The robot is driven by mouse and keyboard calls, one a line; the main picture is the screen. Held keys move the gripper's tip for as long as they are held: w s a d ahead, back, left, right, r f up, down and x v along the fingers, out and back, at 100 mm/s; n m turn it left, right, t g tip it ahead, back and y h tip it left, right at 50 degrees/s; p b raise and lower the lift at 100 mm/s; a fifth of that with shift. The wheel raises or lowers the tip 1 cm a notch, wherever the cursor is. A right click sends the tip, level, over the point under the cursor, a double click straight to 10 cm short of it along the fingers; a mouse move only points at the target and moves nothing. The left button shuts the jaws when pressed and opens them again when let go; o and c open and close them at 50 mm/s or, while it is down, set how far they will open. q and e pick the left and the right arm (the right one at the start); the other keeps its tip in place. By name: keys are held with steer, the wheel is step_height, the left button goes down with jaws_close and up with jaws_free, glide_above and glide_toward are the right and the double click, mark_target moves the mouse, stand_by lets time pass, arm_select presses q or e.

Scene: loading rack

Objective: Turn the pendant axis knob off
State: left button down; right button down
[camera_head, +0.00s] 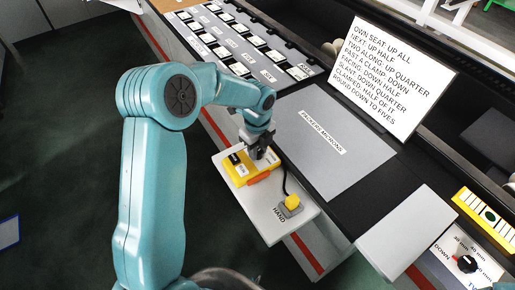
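The pendant (240,178) is a yellow box with an orange part at its lower right side. It lies on a white shelf (268,212). A small black part (234,158) and a pale patch show on its top. I cannot tell which part is the axis knob. My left gripper (259,153) comes down from above onto the right part of the pendant and hides some of it. Its fingers are too small and dark to tell whether they are open or touching the pendant. My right gripper is not in view.
A yellow button on a grey block (291,206) sits on the shelf by the word HAND, with a black cable behind it. A text sign (392,75) stands behind a grey panel (332,143). A black dial (467,264) is at lower right. Slotted rows lie at the back.

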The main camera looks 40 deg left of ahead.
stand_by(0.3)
arm_select(q)
steer(key=n+b, duration=0.1)
steer(key=n, duration=0.3)
steer(key=shift+b, duration=0.4)
steer(key=shift+r+n+b, duration=0.1)
steer(key=shift+n+b, duration=0.5)
steer(key=shift+n, duration=1.4)
steer(key=c, duration=0.8)
jaws_free()
steer(key=shift+s, duration=0.1)
steer(key=shift+c, duration=0.2)
steer(key=shift+r, duration=0.1)
step_height(320, 180, up, 16)
